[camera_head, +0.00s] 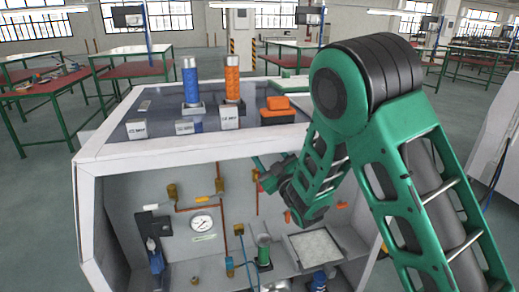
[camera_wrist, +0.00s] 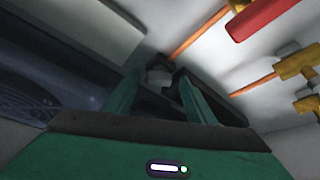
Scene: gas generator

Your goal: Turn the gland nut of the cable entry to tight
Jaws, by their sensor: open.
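My gripper (camera_wrist: 160,88) is open in the wrist view, with one green finger on each side. A small grey-white round part (camera_wrist: 159,74) shows just beyond and between the fingertips, with a dark body behind it. It may be the gland nut, but I cannot make out its shape or whether the fingers touch it. In the head view my gripper (camera_head: 264,171) is small, at the upper middle of the open cabinet (camera_head: 125,160). The cable entry and its nut cannot be picked out there.
In the wrist view a red bar (camera_wrist: 262,17), copper pipes (camera_wrist: 200,32) and brass fittings (camera_wrist: 296,65) lie to the right. In the head view a gauge (camera_head: 202,222) is left of my arm. Blue (camera_head: 191,80) and orange (camera_head: 232,78) cylinders stand on the cabinet top.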

